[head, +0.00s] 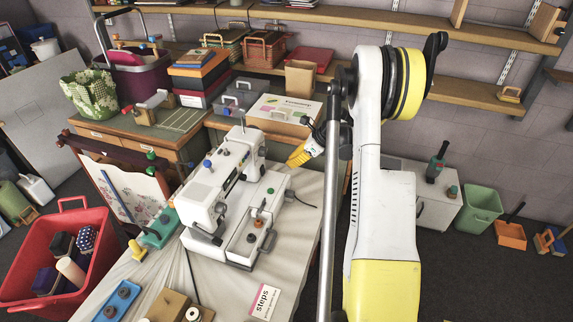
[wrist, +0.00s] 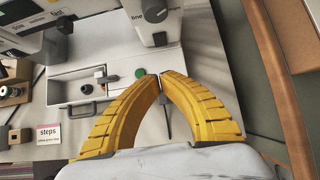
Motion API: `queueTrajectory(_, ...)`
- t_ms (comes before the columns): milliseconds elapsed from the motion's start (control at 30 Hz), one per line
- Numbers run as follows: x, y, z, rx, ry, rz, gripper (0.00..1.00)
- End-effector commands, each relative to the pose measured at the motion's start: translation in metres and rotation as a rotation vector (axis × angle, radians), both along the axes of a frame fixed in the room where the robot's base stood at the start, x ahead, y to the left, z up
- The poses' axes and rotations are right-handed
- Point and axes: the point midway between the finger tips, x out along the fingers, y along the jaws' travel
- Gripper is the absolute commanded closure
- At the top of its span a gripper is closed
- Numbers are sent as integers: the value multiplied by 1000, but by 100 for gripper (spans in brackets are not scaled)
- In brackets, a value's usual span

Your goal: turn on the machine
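The white sewing machine (head: 212,190) stands on a cloth-covered table, with a blue knob on top and small knobs on its tray-like front part (head: 240,245). My gripper (head: 298,158) has yellow fingers and is beside the machine's right end, above the table. In the wrist view the two fingertips (wrist: 160,76) meet, with nothing seen between them. A green round button (wrist: 140,74) lies just left of the tips. A white machine part marked "line" (wrist: 150,16) is above them. Contact between the fingers and the machine cannot be told. No on/off state is readable.
A pink "steps" card (head: 265,301) lies on the table's front, near a blue tray (head: 121,301). A red basket (head: 62,258) stands at left. A box (head: 284,112) and baskets fill the counter behind. A thin dark rod (wrist: 166,118) shows between the fingers.

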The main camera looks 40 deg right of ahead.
Motion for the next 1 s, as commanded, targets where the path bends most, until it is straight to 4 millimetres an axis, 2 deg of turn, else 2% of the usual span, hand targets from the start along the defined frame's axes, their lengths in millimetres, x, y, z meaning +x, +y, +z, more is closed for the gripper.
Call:
queueTrajectory(367,-1,-1,0,1,-1,0,100)
queueTrajectory(767,-12,-9,-25,40,-67,-1,100)
queueTrajectory(1000,-14,-10,-20,49,-81,0,100)
